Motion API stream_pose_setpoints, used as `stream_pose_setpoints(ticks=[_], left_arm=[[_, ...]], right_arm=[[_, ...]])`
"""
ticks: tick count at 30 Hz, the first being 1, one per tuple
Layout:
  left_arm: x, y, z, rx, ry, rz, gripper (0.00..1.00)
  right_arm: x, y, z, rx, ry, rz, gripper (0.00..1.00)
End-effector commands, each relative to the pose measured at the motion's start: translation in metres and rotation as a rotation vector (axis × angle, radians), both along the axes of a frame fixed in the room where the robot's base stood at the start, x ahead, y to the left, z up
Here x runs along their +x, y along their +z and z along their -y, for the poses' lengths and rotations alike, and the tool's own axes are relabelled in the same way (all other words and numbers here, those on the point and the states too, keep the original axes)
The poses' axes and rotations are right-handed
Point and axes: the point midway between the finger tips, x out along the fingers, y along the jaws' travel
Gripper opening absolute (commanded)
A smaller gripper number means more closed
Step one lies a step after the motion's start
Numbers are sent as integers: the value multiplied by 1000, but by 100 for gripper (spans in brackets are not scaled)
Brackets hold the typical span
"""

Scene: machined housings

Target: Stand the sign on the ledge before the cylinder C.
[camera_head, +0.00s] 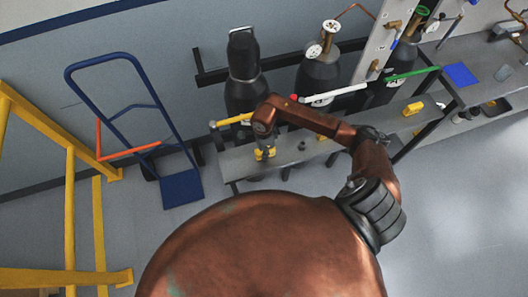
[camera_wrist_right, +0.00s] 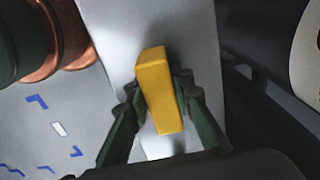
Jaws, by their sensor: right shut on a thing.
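My right gripper (camera_head: 264,149) is over the left part of the grey ledge (camera_head: 345,132). It is shut on a yellow sign (camera_head: 267,155), which also shows between the dark fingers in the right wrist view (camera_wrist_right: 159,90). The sign looks close to the ledge; I cannot tell whether it touches. Three dark gas cylinders stand behind the ledge: a capped one (camera_head: 243,65) at left, a middle one (camera_head: 319,75) and a right one (camera_head: 400,70). I cannot read their letters. The left gripper is not in view.
Another yellow object (camera_head: 413,108) stands farther right on the ledge. A yellow bar (camera_head: 232,119), a white bar (camera_head: 350,89) and a green bar (camera_head: 410,74) run before the cylinders. A blue hand truck (camera_head: 181,189) stands left. Floor at right is clear.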

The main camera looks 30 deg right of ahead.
Motion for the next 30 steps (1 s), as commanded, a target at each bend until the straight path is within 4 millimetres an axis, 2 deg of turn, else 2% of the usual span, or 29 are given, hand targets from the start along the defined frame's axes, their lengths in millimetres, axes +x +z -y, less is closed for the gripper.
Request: stream_pose_setpoints(ticks=[1, 2, 9, 20, 23, 30], left_arm=[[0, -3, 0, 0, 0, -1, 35], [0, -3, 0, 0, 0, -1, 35], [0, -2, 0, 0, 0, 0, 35], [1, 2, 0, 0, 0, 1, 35], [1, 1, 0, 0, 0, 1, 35], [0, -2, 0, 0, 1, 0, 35]], right_arm=[[0, -3, 0, 0, 1, 0, 0], [0, -3, 0, 0, 1, 0, 22], [0, -2, 0, 0, 0, 0, 38], [0, 2, 0, 0, 0, 0, 39], [2, 14, 0, -1, 2, 5, 39], [2, 63, 1, -3, 2, 5, 39]])
